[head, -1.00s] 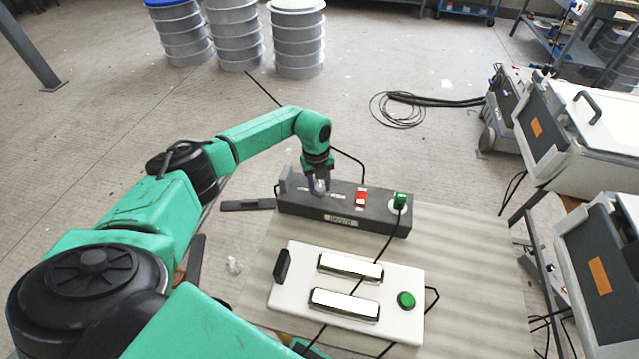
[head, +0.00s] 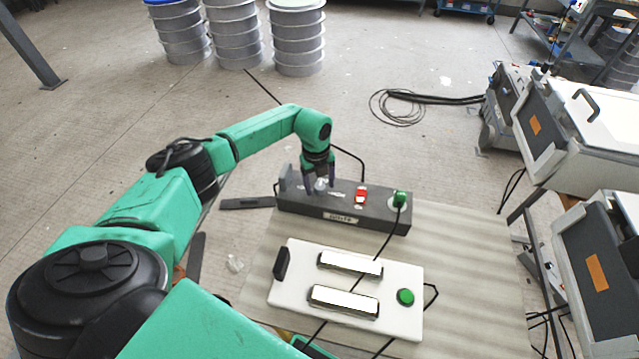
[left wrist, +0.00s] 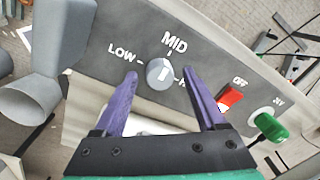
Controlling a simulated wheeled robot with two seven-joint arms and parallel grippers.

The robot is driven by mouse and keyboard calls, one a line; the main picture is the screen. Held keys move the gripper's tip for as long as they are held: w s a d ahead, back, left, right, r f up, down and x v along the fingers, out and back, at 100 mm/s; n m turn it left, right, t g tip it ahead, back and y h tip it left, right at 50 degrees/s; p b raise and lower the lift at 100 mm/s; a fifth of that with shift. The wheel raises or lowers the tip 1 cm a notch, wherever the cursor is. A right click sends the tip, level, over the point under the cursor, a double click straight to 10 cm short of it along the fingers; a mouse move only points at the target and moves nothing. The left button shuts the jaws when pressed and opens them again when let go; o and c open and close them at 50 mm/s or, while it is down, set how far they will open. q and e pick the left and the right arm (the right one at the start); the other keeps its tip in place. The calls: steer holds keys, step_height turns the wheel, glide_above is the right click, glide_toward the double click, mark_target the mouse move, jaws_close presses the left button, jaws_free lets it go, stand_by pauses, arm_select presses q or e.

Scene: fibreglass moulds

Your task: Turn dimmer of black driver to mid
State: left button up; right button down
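The black driver (head: 350,207) is a long dark box on the table. In the left wrist view its grey dimmer knob (left wrist: 159,74) sits between the LOW mark and a right-hand mark partly hidden by a finger, just below MID. The knob's white line appears to point about toward the MID tick. My left gripper (head: 320,190) is over the knob; in the left wrist view its two purple fingers (left wrist: 163,85) stand open on either side, with gaps to the knob. My right gripper is not in view.
The driver also has a red OFF switch (left wrist: 229,99) and a green plug (left wrist: 270,127) right of the knob. A white box (head: 290,299) with two bright bars and a green button (head: 405,297) lies in front. Cables cross the table (head: 462,290).

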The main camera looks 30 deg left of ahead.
mark_target(317, 187)
arm_select(q)
step_height(317, 187, up, 14)
steer(key=b, duration=0.2)
steer(key=shift+s+a+r, duration=0.25)
steer(key=shift+s+a, duration=0.05)
steer(key=shift+s, duration=0.05)
